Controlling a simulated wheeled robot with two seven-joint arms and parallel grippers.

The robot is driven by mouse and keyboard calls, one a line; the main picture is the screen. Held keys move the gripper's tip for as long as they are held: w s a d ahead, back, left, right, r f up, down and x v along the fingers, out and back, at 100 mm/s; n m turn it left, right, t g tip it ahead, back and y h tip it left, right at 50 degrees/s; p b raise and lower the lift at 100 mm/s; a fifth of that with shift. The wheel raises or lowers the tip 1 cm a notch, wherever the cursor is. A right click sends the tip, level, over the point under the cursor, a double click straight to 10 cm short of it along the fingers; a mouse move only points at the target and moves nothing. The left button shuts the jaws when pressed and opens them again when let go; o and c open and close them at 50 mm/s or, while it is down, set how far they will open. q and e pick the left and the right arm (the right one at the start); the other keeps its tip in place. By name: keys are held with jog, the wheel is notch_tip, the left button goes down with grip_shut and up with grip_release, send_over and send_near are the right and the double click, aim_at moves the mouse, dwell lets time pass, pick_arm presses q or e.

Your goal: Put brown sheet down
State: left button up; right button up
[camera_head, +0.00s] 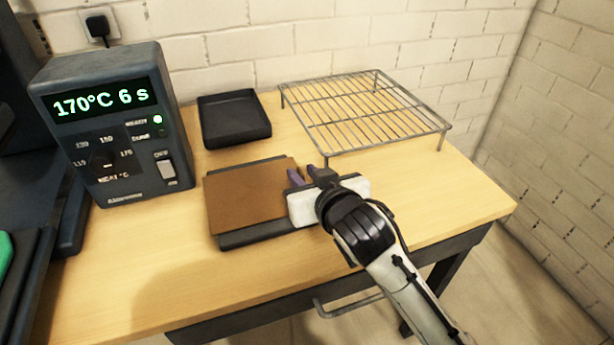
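The brown sheet (245,195) lies flat over a dark rectangular pad or tray (255,236) on the wooden table. The dark edges show along its far and near sides. I cannot tell if the sheet rests fully on it or sits slightly above it. My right gripper (302,178) is at the sheet's right edge, its purple fingers pointing away from me. Whether the fingers grip the edge or only stand beside it is not clear. My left gripper is not in view.
A heater box (112,135) reading "170°C 6 s" stands at left. An empty black tray (234,119) is behind the sheet. A wire rack (362,108) stands at back right. Bare table (440,195) lies at right and along the front.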

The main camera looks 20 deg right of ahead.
jog(key=p+v, duration=0.1)
jog(key=v, duration=1.1)
jog(key=shift+r, duration=0.15)
